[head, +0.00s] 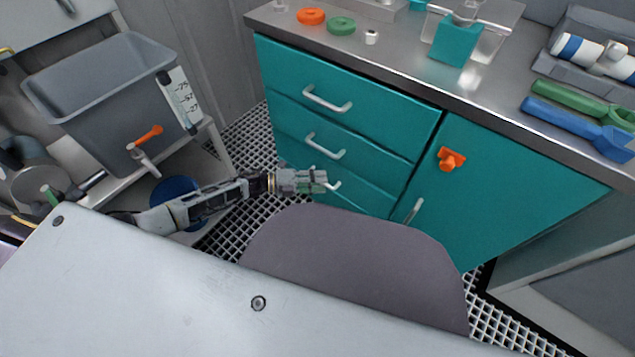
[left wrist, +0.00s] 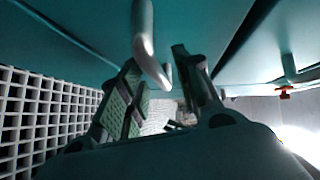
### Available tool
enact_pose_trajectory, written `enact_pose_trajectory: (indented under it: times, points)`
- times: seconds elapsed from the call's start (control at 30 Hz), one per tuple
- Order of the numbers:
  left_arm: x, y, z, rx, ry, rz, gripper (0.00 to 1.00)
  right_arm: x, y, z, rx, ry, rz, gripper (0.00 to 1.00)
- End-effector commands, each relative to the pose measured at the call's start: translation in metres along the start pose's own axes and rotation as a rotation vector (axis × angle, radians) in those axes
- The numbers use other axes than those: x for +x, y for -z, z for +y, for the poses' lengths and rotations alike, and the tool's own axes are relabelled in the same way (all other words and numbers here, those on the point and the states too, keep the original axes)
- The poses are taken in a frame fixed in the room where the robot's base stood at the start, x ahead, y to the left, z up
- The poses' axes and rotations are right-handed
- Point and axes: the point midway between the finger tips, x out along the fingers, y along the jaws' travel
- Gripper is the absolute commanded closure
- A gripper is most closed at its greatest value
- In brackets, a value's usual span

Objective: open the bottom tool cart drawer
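The teal tool cart (head: 350,110) has three stacked drawers on its left side, each with a pale bar handle. The bottom drawer (head: 368,193) looks flush with the cart front. Its handle (head: 334,185) is partly hidden by my left gripper (head: 322,181), which is at the handle. In the left wrist view the bar handle (left wrist: 146,40) reaches down between the two fingers of my left gripper (left wrist: 157,62). The fingers stand apart, with a gap visible on the right side of the bar. My right gripper is not in view.
A cupboard door with an orange latch (head: 452,159) is right of the drawers. Rings, a teal block and tools lie on the worktop (head: 400,62). A grey tub (head: 105,90) stands at left. White grating (head: 240,150) covers the floor.

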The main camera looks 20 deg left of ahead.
Motion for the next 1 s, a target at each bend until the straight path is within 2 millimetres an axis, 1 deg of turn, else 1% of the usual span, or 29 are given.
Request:
enact_pose_trajectory:
  times: [0.13, 0.17, 0.4, 0.77, 1.0]
  points:
    - [-0.0001, -0.0001, -0.0002, 0.0, 0.0, 0.0, 0.66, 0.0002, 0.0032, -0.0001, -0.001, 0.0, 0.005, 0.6]
    - [-0.0002, -0.0001, -0.0002, 0.0, 0.0, 0.0, 0.69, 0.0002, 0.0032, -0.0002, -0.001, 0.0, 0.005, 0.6]
    - [-0.0004, -0.0001, -0.0001, 0.0, 0.0, 0.0, 1.0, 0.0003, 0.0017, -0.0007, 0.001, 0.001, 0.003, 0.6]
    - [-0.0008, 0.0, 0.0003, 0.0, -0.001, -0.001, 1.0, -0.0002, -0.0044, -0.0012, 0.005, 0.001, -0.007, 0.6]
    - [-0.0065, 0.0056, 0.0016, -0.001, -0.001, -0.001, 1.0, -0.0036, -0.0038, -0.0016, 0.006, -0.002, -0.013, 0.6]
